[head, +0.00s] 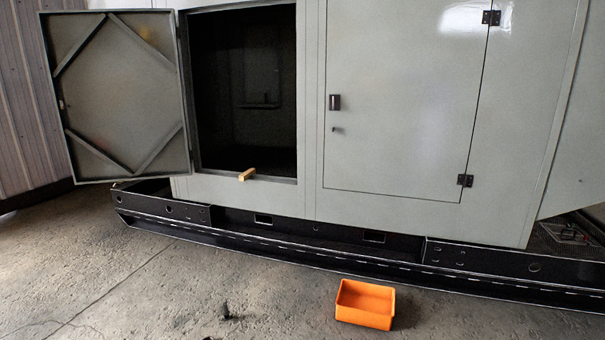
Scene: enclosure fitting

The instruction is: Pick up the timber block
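The timber block (247,174) is a small, light-brown piece. It lies on the bottom sill of the open doorway in the grey enclosure (312,160), with one end toward the camera. My gripper does not show in the head view.
The enclosure's left door (120,95) stands swung open to the left; the doorway's inside is dark. The right door (400,100) is shut. A black base rail (300,250) runs below. An orange bin (365,304) and a small dark object (227,312) are on the concrete floor.

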